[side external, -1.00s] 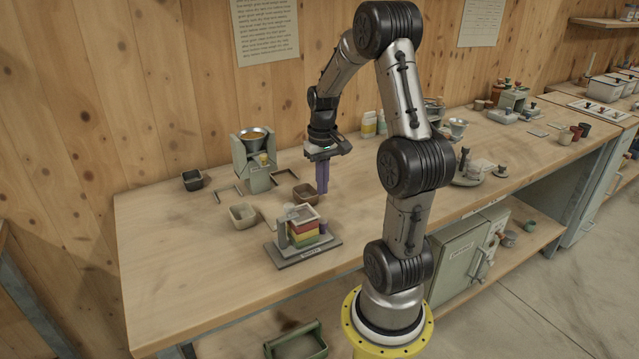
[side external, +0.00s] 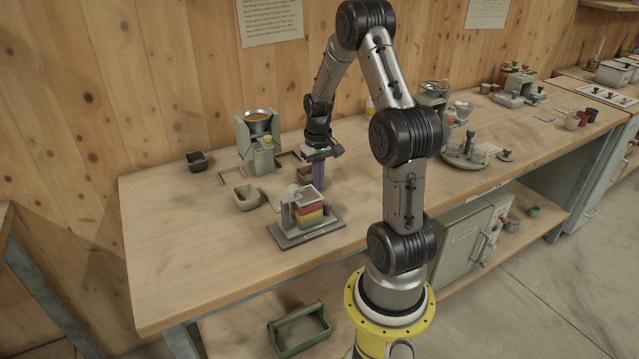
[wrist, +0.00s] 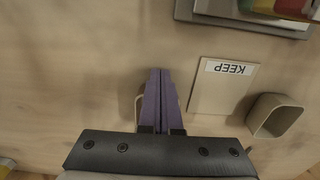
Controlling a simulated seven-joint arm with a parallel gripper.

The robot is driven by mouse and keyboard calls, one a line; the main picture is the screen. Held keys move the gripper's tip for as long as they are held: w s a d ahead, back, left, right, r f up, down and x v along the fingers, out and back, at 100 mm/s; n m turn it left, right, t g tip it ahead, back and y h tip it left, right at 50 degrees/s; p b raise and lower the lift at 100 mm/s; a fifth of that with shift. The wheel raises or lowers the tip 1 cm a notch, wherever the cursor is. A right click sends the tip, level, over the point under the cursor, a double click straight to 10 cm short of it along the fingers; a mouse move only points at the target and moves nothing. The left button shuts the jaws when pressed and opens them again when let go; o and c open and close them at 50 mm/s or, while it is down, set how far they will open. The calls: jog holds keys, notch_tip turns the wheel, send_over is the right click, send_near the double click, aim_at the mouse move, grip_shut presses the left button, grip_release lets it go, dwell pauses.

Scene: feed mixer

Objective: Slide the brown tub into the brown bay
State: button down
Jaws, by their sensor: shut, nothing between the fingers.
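My gripper (side external: 318,186) is shut, its long purple fingers pointing down close to the bench. They also show in the wrist view (wrist: 159,72), pressed together and empty. The brown tub (side external: 306,174) is mostly hidden behind the fingers in the side view, so I cannot tell if they touch it. A thin pale edge (wrist: 138,106) shows beside the fingers in the wrist view; I cannot tell what it belongs to. The brown bay (side external: 287,158), a low bracket-like frame, lies behind and left of my gripper, beside the feed mixer.
The feed mixer (side external: 259,140) with its metal hopper stands at the back. A pale tub (side external: 246,197) stands left, next to the KEEP card (wrist: 223,88). A stand with coloured layers (side external: 308,213) is close in front. A dark tub (side external: 197,161) and a pale bay (side external: 231,175) lie further left.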

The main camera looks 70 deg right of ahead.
jog(key=shift+w, duration=0.1)
jog(key=w+d, duration=0.9)
jog(key=shift+w+d, duration=0.3)
jog(key=shift+d, duration=0.1)
